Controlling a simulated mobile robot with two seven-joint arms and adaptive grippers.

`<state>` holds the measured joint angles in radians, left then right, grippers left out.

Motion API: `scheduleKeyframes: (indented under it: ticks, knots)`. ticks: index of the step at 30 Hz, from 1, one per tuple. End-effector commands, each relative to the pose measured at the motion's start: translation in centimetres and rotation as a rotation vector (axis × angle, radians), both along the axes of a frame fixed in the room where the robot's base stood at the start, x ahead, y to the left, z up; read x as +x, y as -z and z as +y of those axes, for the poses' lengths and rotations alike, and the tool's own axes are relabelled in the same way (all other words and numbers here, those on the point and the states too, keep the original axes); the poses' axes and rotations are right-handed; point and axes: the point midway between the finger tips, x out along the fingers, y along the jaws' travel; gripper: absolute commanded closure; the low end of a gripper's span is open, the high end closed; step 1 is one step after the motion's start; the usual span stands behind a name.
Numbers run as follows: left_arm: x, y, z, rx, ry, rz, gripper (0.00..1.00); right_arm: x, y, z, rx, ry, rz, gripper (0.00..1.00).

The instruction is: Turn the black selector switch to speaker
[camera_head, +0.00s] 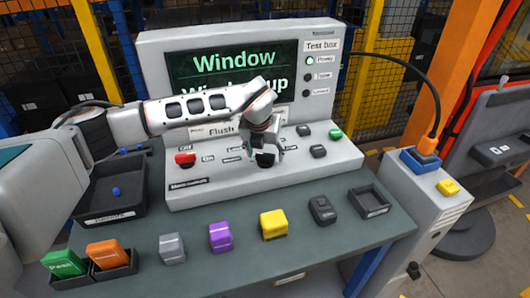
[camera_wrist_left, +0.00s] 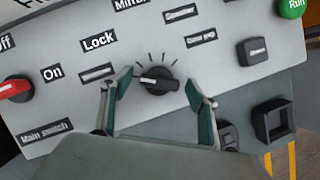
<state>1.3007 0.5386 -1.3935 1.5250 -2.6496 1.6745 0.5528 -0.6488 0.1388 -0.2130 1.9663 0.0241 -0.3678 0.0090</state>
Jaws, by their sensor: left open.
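The black selector switch (camera_wrist_left: 158,80) is a round knob on the sloped grey panel, with tick marks around its upper side. Its white pointer line lies toward the left in the left wrist view. The labels around it include Lock (camera_wrist_left: 98,41); the smaller ones are too blurred to read surely. In the head view the switch (camera_head: 265,160) is partly hidden by my left gripper (camera_head: 266,147). In the left wrist view my left gripper (camera_wrist_left: 162,88) is open, its fingers on either side of the knob with gaps visible. My right gripper is not in view.
A red main switch (camera_head: 185,159) is left on the panel; a green Run button (camera_head: 335,133) is at its right. The screen (camera_head: 230,70) shows "Window". Coloured blocks, including a yellow one (camera_head: 273,224), stand on the table in front. A dark tray (camera_head: 110,200) is at left.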

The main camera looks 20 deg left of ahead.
Motion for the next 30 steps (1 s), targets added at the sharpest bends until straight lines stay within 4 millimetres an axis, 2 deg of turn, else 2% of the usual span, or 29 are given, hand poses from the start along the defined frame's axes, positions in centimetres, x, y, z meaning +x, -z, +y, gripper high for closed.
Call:
scheduleKeyframes:
  ticks: [2, 6, 19, 30]
  knots:
    - [0.0, 0.0, 0.0, 0.000, 0.000, 0.000, 0.43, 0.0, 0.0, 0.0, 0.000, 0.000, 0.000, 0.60]
    - [0.0, 0.0, 0.0, 0.000, 0.000, 0.000, 0.79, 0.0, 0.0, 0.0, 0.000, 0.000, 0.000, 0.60]
    - [0.0, 0.0, 0.0, 0.000, 0.054, 0.000, 0.79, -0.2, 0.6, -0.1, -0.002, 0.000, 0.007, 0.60]
    - [0.1, 0.0, 0.3, 0.000, 0.325, -0.002, 0.79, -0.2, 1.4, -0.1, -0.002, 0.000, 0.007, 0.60]
